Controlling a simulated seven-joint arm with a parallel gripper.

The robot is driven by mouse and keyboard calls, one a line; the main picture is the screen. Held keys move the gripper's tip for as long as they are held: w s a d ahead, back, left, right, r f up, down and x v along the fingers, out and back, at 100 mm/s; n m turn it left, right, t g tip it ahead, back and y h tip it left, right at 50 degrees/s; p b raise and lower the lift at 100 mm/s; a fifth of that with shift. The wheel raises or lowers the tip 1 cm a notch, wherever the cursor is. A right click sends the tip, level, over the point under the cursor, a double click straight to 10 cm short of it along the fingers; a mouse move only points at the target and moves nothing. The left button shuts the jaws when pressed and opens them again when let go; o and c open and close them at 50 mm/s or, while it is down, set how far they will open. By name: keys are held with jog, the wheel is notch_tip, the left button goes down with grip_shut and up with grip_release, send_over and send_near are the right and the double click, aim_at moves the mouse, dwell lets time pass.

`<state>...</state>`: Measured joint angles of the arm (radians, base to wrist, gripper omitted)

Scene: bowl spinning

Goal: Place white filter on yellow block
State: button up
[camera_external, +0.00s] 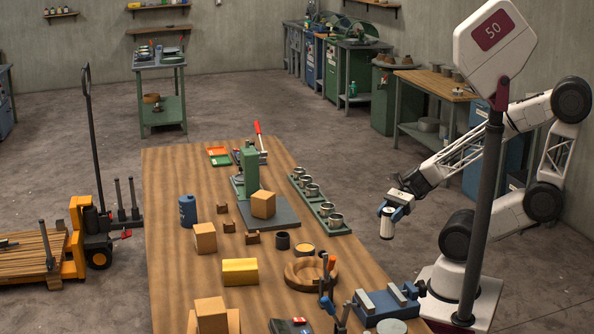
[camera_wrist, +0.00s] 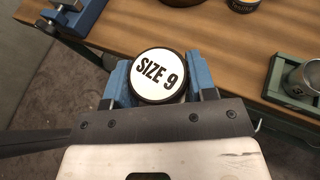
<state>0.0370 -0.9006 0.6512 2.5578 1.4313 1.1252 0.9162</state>
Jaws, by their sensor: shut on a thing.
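My gripper (camera_external: 392,207) is shut on a white cylinder (camera_external: 387,224), which looks like the white filter. It is held out beyond the right edge of the table, in the air. In the wrist view the filter's white top (camera_wrist: 159,76) has a dark rim and reads "SIZE 9", and it sits between the blue fingers of my gripper (camera_wrist: 158,84). The yellow block (camera_external: 240,271) lies on the table left of the round wooden dish, with nothing on top of it. The yellow block is not seen in the wrist view.
The wooden table (camera_external: 180,240) holds several wooden blocks, a round wooden dish (camera_external: 311,273), a blue vise (camera_external: 388,302), a green rack (camera_external: 320,205) of metal cups and a green press (camera_external: 245,178). A blue bottle (camera_external: 187,211) stands at the left. A sign post stands in front of my arm.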

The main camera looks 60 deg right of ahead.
jog(key=shift+w+a+r, duration=0.35)
jog(key=shift+w+r, duration=0.05)
jog(key=shift+w, duration=0.2)
jog(key=w+a+r+n+g, duration=0.2)
jog(key=w+a+n+g, duration=0.1)
jog(key=w+a, duration=0.7)
jog(key=w+a+r+n+g, duration=0.3)
jog(key=w+a, duration=0.7)
jog(key=a, duration=0.7)
jog(key=shift+w+a+r+n+g, duration=0.2)
jog(key=shift+w+a+n+g, duration=0.15)
jog(key=shift+g, duration=0.55)
jog(key=shift+a, duration=0.1)
jog(key=w+a+f, duration=0.1)
jog(key=w+a, duration=0.9)
jog(key=w, duration=0.1)
jog(key=shift+f, duration=0.2)
jog(key=shift+w+a, duration=0.1)
jog(key=shift+w, duration=0.05)
jog(key=shift+w+a+f, duration=0.1)
jog(key=shift+w+f, duration=0.05)
jog(key=shift+f, duration=0.75)
jog(key=shift+w+a+f, duration=0.1)
jog(key=shift+f, duration=0.8)
